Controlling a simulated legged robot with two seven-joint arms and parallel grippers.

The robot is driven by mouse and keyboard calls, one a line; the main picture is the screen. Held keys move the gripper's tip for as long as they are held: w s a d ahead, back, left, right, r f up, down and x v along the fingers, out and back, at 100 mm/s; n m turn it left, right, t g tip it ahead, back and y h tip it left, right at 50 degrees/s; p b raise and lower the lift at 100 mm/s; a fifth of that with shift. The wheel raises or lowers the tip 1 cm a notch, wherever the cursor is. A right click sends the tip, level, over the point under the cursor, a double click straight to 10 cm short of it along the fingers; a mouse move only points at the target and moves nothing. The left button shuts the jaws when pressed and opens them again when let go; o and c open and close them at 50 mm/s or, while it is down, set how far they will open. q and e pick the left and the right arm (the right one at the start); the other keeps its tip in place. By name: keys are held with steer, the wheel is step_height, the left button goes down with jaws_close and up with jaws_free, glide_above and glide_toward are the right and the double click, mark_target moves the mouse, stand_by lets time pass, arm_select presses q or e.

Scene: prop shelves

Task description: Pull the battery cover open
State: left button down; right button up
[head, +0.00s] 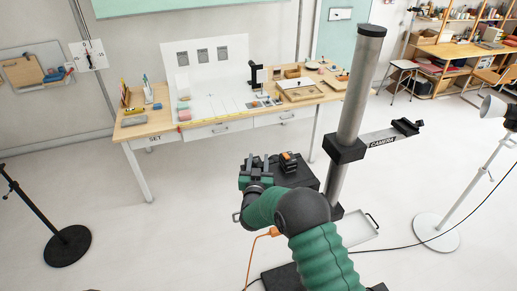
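A small black device with an orange mark (289,161) sits on top of a black box (304,177) beside the grey column. It may be the battery compartment, but its cover is too small to make out. My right gripper (257,161), at the end of the green-sleeved arm, is just left of the device. Its dark fingers look apart, with nothing visible between them. Its wrist and arm hide part of the black box. My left gripper is not in view.
The grey column (361,85) carries a side arm labelled CAMERA (381,139). A low tray (358,229) lies right of its base. A workbench (157,122) stands behind. A black-based stand (67,245) is at left, a lamp stand (436,232) at right. An orange cable (256,243) hangs below my arm.

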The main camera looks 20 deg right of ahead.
steer(key=shift+w+d+r, duration=0.15)
steer(key=shift+w, duration=0.65)
steer(key=shift+w+p, duration=0.3)
steer(key=shift+w, duration=0.05)
steer(key=shift+w+a, duration=0.15)
steer(key=shift+a, duration=0.1)
steer(key=shift+a+r, duration=0.1)
steer(key=shift+a, duration=0.15)
steer(key=shift+d, duration=0.5)
jaws_close()
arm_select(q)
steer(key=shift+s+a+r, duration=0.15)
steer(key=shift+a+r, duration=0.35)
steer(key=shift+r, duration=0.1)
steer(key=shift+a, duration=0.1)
arm_select(e)
steer(key=shift+a, duration=0.2)
steer(key=shift+d, duration=0.1)
